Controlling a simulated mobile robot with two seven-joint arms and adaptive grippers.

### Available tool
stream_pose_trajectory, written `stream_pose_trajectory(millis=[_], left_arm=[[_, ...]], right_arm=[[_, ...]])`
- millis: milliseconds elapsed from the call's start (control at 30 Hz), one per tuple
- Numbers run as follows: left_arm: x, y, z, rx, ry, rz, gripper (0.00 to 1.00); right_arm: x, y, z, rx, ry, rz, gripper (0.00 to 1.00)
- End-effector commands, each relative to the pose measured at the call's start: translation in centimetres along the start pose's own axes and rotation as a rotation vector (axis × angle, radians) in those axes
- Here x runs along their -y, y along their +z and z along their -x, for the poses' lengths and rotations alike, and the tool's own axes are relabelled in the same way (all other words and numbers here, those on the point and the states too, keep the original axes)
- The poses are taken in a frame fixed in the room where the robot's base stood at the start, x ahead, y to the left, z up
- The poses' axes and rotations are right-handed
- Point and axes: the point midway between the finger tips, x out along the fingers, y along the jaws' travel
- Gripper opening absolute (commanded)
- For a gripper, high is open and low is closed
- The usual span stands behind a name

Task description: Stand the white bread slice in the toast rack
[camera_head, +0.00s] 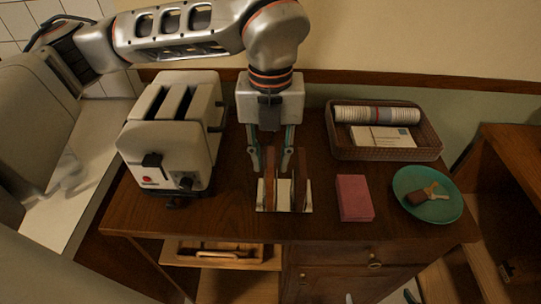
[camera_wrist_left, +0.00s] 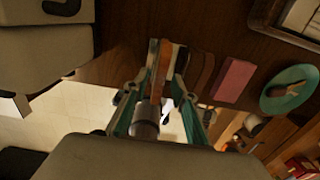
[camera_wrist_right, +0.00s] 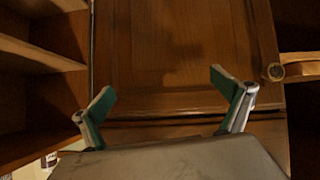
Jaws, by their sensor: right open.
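The toast rack (camera_head: 303,178) stands near the counter's front edge, with upright brown panels or slices and pale pieces low between and beside them. A pale upright piece (camera_head: 284,195) in its middle may be the white bread slice; I cannot tell for sure. My left gripper (camera_head: 271,165) points down over the rack's left part, its fingers apart on either side of a brown upright piece. In the left wrist view the fingers (camera_wrist_left: 161,80) straddle thin upright pieces. My right gripper (camera_wrist_right: 165,95) is open and empty, low before a wooden cabinet door (camera_wrist_right: 175,45).
A white toaster (camera_head: 165,145) stands left of the rack. A pink block (camera_head: 354,198) and a teal plate (camera_head: 440,210) with a brush-like item lie to the right. A wicker basket (camera_head: 390,153) stands behind them.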

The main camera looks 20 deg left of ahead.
Motion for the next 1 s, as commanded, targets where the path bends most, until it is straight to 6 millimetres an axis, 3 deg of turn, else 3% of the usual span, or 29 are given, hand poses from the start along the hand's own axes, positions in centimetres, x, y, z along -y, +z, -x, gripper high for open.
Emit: stream_pose_trajectory(millis=[167, 400, 600, 800, 1000], left_arm=[[0.0, 0.1, 2.4, 0.004, -0.002, 0.001, 0.27], [0.1, 0.1, 7.5, 0.005, -0.003, 0.002, 0.27], [0.1, 0.1, 10.7, 0.003, -0.001, 0.001, 0.27], [0.0, 0.0, 12.1, 0.000, 0.000, 0.000, 0.27], [0.0, 0.0, 12.2, -0.001, 0.000, 0.000, 0.27]], right_arm=[[0.0, 0.1, 0.0, 0.001, 0.000, 0.000, 1.00], [0.1, 0.4, -0.2, 0.003, -0.001, 0.000, 1.00], [0.1, 0.5, -0.2, 0.003, -0.001, 0.000, 1.00], [0.1, 0.4, -0.2, 0.002, -0.001, 0.000, 1.00], [0.1, 0.4, -0.2, 0.001, -0.001, 0.000, 1.00]])
